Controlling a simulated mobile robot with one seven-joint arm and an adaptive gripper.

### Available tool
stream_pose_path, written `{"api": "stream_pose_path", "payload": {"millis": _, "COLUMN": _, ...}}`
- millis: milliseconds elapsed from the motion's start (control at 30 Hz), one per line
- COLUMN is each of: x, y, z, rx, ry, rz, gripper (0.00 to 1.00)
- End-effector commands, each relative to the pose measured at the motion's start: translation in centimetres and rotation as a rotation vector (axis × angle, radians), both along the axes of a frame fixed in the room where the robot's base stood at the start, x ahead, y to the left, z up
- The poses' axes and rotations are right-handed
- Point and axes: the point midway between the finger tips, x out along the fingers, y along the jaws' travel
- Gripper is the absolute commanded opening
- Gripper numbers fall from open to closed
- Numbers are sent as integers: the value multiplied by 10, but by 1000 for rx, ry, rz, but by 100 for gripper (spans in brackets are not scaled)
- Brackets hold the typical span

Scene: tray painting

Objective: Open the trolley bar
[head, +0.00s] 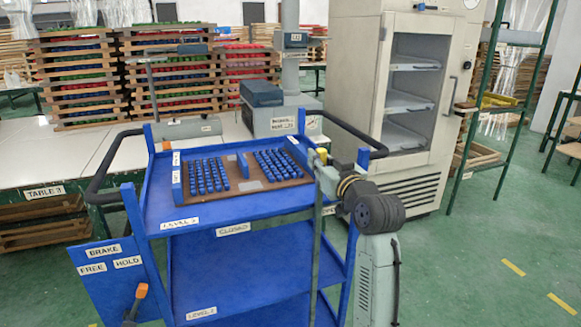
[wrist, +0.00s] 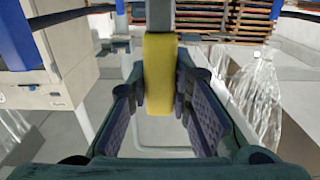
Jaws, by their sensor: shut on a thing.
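The blue trolley (head: 250,262) stands in front of me, with a "CLOSED" label (head: 233,229) on its front edge. A grey-green upright bar (head: 316,255) runs down the trolley's front near its right corner. The bar's yellow grip (head: 321,155) shows at its top. My gripper (head: 324,165) is at this grip, partly hidden by my own arm in the head view. In the wrist view, the yellow grip (wrist: 159,72) stands between my two fingers, which are shut on it.
A tray of blue pieces (head: 290,183) lies on the trolley's top level. An orange-tipped brake lever (head: 141,291) stands at its left by "FREE" and "HOLD" labels. A white table (head: 50,150) is behind left, a cabinet (head: 350,75) behind right. Green floor is free at right.

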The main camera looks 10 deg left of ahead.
Motion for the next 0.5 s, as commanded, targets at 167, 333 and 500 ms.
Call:
{"api": "stream_pose_path", "payload": {"millis": 167, "x": 22, "y": -33, "z": -1, "rx": 1, "ry": 0, "rz": -4, "gripper": 0}}
{"api": "stream_pose_path", "payload": {"millis": 333, "x": 33, "y": -49, "z": -1, "rx": 1, "ry": 1, "rz": -2, "gripper": 0}}
{"api": "stream_pose_path", "payload": {"millis": 500, "x": 37, "y": -54, "z": 0, "rx": -1, "ry": -1, "rz": -1, "gripper": 0}}
